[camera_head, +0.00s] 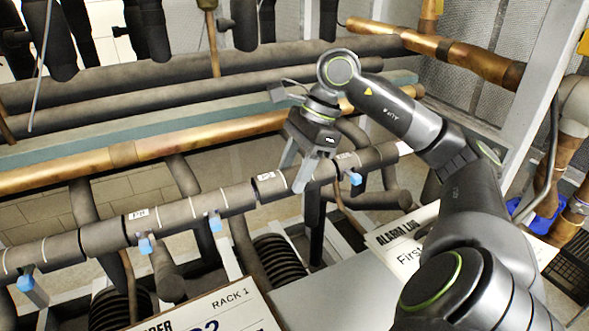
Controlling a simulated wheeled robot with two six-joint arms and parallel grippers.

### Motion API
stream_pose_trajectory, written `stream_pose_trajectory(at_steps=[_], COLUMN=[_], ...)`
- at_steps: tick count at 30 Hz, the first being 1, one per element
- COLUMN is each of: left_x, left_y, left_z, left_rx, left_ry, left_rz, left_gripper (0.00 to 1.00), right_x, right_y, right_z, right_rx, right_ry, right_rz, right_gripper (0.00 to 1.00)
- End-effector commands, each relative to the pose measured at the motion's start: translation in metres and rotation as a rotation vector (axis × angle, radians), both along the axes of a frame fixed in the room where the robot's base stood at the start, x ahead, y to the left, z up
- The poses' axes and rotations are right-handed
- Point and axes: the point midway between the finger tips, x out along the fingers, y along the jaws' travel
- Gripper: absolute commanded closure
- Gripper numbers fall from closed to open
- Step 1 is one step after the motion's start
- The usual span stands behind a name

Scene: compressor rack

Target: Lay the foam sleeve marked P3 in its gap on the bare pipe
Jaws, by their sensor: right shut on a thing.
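A long run of dark grey foam sleeves on a pipe (90,240) slopes up from lower left to upper right. My right gripper (305,178) comes down over this run from above, shut on a grey foam sleeve (272,186). The sleeve lies in line with the run, with a dark edge at its left end and a small white label. The label is too small to read, and I cannot tell whether the sleeve is fully seated. Other small white labels show on the run to the left and right. My left gripper is not in view.
Blue-tipped supports (146,246) stand along the run. A copper pipe (120,156) and thick dark pipes (180,80) run behind. A RACK 1 board (225,310) and an ALARM LOG sheet (395,248) lie in front. A white post (540,90) stands at right.

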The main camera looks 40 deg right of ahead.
Motion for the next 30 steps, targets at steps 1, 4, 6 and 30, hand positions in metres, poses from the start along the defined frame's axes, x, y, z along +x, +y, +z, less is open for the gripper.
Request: stream_pose_trajectory(at_steps=[1,4,6,30], left_x=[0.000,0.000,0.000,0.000], left_y=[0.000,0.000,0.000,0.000], left_z=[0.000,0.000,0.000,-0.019], left_rx=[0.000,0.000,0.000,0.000], left_ry=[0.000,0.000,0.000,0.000], left_rz=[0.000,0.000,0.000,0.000], left_gripper=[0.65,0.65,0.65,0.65], right_x=[0.000,0.000,0.000,-0.007], right_y=[0.000,0.000,0.000,-0.026], right_z=[0.000,0.000,0.000,0.061], right_rx=[0.000,0.000,0.000,-0.001], right_ry=[0.000,-0.001,-0.001,-0.007], right_rz=[0.000,0.000,0.000,-0.002], right_gripper=[0.74,0.49,0.40,0.28])
